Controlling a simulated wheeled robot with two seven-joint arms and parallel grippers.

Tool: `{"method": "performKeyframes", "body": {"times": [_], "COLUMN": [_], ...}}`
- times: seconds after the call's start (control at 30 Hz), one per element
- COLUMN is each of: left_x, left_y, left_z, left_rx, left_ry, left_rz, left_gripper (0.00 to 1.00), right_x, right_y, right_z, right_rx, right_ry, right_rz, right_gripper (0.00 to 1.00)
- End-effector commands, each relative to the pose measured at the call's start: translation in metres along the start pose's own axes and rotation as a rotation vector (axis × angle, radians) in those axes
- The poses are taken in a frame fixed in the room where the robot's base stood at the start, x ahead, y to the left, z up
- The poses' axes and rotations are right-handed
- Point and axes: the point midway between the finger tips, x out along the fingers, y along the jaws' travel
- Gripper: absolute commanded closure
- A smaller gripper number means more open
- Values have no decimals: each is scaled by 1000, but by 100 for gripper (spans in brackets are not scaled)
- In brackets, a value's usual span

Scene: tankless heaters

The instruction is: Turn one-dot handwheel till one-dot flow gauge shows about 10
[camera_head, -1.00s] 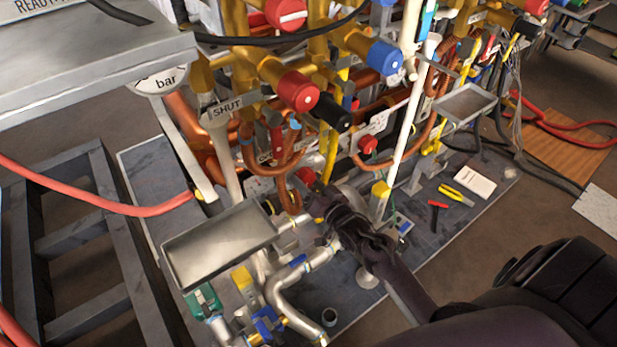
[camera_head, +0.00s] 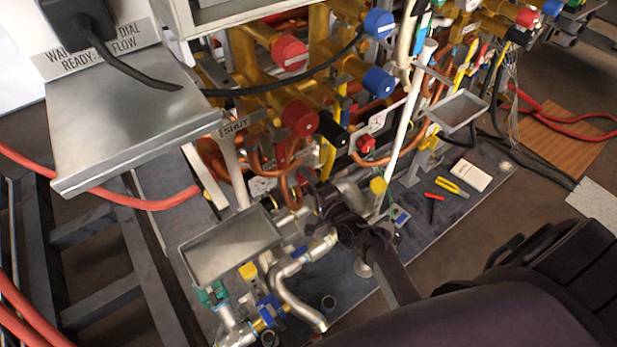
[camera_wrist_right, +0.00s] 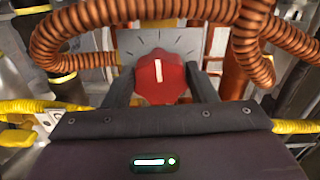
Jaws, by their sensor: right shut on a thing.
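My right gripper (camera_head: 322,196) reaches in low among the pipes in the head view. In the right wrist view the gripper (camera_wrist_right: 154,82) is shut on a red knob (camera_wrist_right: 162,72), a finger on each side. The knob's white line points nearly straight up, and a grey plate (camera_wrist_right: 190,46) with tick marks lies behind it. I see no dot mark that tells which handwheel this is. In the head view the gripper hides the knob. No readable flow gauge shows. My left gripper is out of view.
Copper coils (camera_wrist_right: 105,20) curve around the knob. Above the gripper are red (camera_head: 299,118), blue (camera_head: 377,82) and black (camera_head: 334,128) valve knobs. A grey tray (camera_head: 230,248) sits left of it, and a metal shelf (camera_head: 130,125) with a label stands upper left.

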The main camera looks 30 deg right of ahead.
Motion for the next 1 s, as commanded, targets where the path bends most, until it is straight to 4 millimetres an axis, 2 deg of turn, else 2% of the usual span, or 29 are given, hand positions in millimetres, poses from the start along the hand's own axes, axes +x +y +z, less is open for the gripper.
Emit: {"method": "performKeyframes", "body": {"times": [0.1,0.5,0.8,1.0], "left_x": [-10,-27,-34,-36], "left_y": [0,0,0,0], "left_z": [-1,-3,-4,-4], "left_rx": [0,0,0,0], "left_ry": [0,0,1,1], "left_rz": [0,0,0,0], "left_gripper": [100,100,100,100], "right_x": [0,0,0,0], "right_y": [-3,-3,-3,-2], "right_z": [0,0,-1,-1], "right_rx": [113,467,640,695], "right_ry": [2,1,1,1], "right_rz": [1,1,1,2], "right_gripper": [71,71,71,71]}}
